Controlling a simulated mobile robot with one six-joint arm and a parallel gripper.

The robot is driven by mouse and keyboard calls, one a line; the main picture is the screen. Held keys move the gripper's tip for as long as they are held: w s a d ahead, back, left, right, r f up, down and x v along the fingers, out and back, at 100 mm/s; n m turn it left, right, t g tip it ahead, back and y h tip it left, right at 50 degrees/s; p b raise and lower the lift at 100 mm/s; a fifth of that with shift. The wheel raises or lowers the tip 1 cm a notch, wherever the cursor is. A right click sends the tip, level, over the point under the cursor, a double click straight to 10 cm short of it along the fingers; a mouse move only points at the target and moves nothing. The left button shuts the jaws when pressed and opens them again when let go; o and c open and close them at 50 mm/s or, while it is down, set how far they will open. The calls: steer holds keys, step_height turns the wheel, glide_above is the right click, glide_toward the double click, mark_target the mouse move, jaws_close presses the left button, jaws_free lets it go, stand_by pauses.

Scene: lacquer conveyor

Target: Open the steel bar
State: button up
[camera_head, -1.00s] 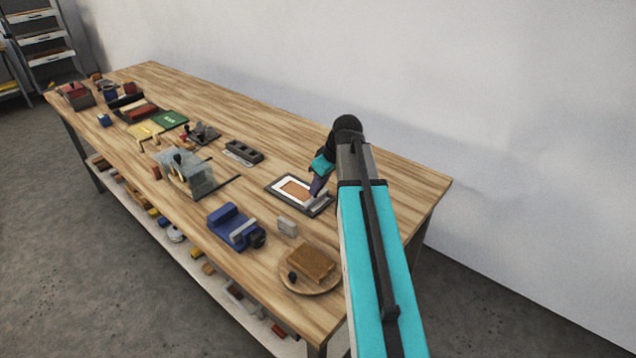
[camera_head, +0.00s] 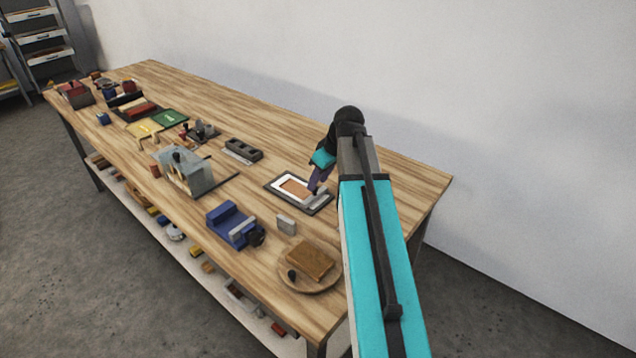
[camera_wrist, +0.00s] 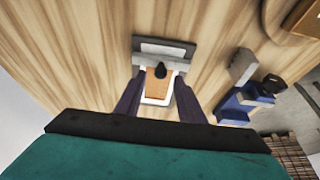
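The steel bar (camera_head: 317,201) is a grey strip lying across one end of a dark-framed flat plate (camera_head: 270,187) with a white border and a brown panel. In the wrist view the steel bar (camera_wrist: 166,49) shows with a black knob (camera_wrist: 160,70) in front of it, over the brown panel (camera_wrist: 158,88). My gripper (camera_wrist: 159,82) is open, with one purple finger on each side of the plate's middle and nothing visible between the tips but the knob and panel below. In the head view my gripper (camera_head: 315,189) is just above the bar's end; contact cannot be told.
A blue vise (camera_head: 230,224), a small grey block (camera_head: 286,224) and a round wooden board (camera_head: 318,284) with a brown block are near the plate. A dark slotted block (camera_head: 243,149) lies behind it. Bare tabletop (camera_head: 380,172) is toward the wall.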

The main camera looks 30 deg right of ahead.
steer(key=b+v, duration=0.1)
steer(key=v, duration=1.1)
steer(key=shift+w, duration=0.1)
stand_by(0.6)
